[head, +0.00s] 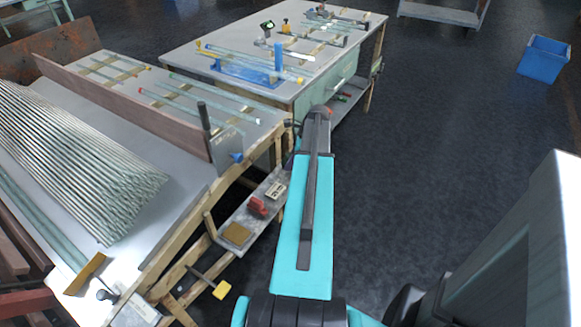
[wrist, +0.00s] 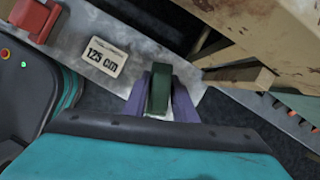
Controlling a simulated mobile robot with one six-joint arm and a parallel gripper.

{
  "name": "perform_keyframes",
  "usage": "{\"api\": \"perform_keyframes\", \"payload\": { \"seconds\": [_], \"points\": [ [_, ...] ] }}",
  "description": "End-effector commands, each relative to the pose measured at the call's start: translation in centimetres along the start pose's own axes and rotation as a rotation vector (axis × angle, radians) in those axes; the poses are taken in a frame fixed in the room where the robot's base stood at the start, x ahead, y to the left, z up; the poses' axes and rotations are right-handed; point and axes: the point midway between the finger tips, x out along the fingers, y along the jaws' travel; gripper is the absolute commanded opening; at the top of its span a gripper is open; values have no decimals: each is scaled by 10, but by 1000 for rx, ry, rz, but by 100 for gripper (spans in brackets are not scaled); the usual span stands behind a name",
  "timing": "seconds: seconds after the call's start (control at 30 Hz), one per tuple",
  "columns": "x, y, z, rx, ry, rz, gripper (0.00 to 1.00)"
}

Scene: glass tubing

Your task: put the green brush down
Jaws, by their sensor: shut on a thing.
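In the wrist view my gripper (wrist: 158,95) has purple fingers shut on the green brush (wrist: 159,84), which shows as a dark green block with a pale strip at its lower edge. The brush is held between the fingers, over or near a grey shelf edge. I cannot tell how high it is above any surface. In the head view my teal arm reaches forward, and I cannot make out the gripper or the brush.
A "125 cm" card (wrist: 104,57) lies on the grey low shelf (wrist: 75,78), near a red object (wrist: 34,18). In the head view, a bench (head: 165,210) with glass tubes (head: 80,155) stands left; a second table (head: 210,45) stands behind. Dark floor (head: 450,130) is open to the right.

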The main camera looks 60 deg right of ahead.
Motion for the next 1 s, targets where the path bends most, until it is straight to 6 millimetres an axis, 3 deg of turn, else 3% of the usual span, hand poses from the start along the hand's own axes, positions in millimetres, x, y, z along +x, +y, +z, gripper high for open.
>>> {"api": "perform_keyframes", "payload": {
  "seconds": [0.3,0.77,0.8,0.9,1.0],
  "points": [
    [26,0,-11,1,0,1,7],
    [30,0,-12,0,0,0,7],
    [30,0,-12,0,0,-1,28],
    [30,0,-12,0,0,-1,43],
    [30,0,-12,0,0,-1,43]
  ]
}}
